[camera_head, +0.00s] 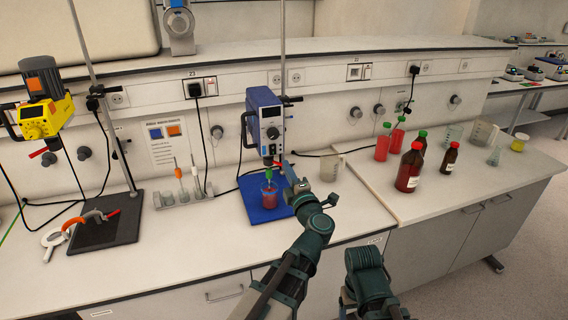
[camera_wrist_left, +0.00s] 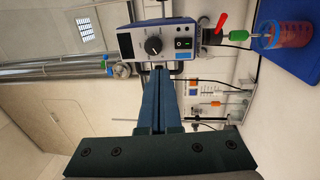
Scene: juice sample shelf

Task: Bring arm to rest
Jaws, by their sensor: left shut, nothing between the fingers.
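My left gripper (camera_head: 284,168) is raised in front of the blue stirrer (camera_head: 266,122) in the head view. Its two fingers are together and empty in the left wrist view (camera_wrist_left: 160,88), pointing toward the stirrer's front panel (camera_wrist_left: 158,42). A beaker of red liquid (camera_head: 269,197) stands on the blue base plate (camera_head: 258,214) below the stirrer, to the left of my gripper. The beaker also shows at the upper right of the left wrist view (camera_wrist_left: 285,36). Part of my right arm shows at the bottom of the head view, with its gripper out of sight.
A clear jug (camera_head: 331,168) stands right of the stirrer. Red bottles (camera_head: 409,168) and glassware stand on the right bench. A yellow stirrer (camera_head: 42,120) with a dark base plate is at left.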

